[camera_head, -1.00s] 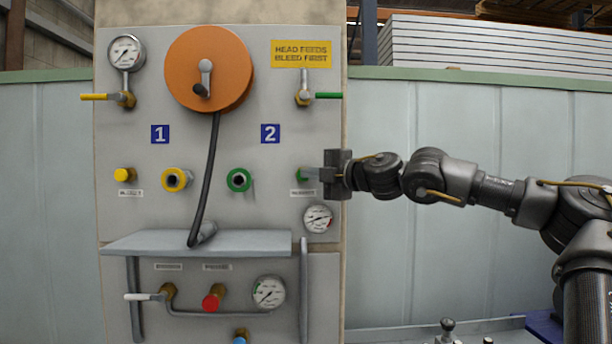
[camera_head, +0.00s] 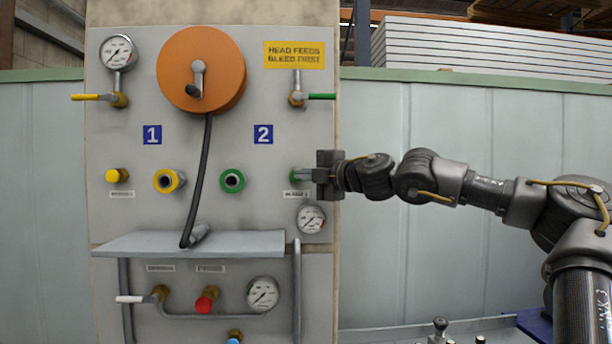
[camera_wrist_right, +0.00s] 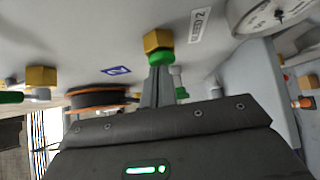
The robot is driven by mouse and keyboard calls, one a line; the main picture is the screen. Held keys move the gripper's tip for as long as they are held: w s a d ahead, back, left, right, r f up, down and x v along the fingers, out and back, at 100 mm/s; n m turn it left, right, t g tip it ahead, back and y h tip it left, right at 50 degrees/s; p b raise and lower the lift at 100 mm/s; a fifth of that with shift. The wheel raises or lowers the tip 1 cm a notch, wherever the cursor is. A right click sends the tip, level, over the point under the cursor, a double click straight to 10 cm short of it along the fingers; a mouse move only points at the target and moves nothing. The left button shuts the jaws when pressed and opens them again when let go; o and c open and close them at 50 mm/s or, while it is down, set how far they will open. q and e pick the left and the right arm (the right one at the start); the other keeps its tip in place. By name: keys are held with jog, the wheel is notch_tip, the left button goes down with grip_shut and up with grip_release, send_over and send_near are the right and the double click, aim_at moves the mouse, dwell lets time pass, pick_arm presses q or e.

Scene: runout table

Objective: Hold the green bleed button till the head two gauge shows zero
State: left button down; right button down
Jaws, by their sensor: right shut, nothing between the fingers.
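The green bleed button (camera_head: 294,174) sits on the right side of the grey panel, beside the blue number 2 plate and above a small label. In the wrist view the green button (camera_wrist_right: 161,57) stands on a brass fitting. My right gripper (camera_head: 304,175) is shut and empty, its fingertips right at the button's face and seeming to touch it. The fingers partly hide the button. The round gauge (camera_head: 311,218) just below has a dark needle too small to read surely; part of it shows in the wrist view (camera_wrist_right: 268,14). My left gripper is not in view.
A yellow button (camera_head: 117,175), yellow port (camera_head: 168,181) and green port (camera_head: 232,181) lie to the left. A green-handled valve (camera_head: 312,97) is above. A grey shelf (camera_head: 190,243) juts out below, with a red knob (camera_head: 207,299) under it.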

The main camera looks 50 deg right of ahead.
jog(key=shift+d+r, duration=0.1)
jog(key=shift+d, duration=0.1)
jog(key=shift+s+a+b, duration=0.25)
jog(key=shift+a+b, duration=0.1)
jog(key=s+a+b, duration=0.2)
jog(key=s+b, duration=0.4)
jog(key=s, duration=0.6)
jog(key=shift+s, duration=0.2)
jog(key=shift+d, duration=0.15)
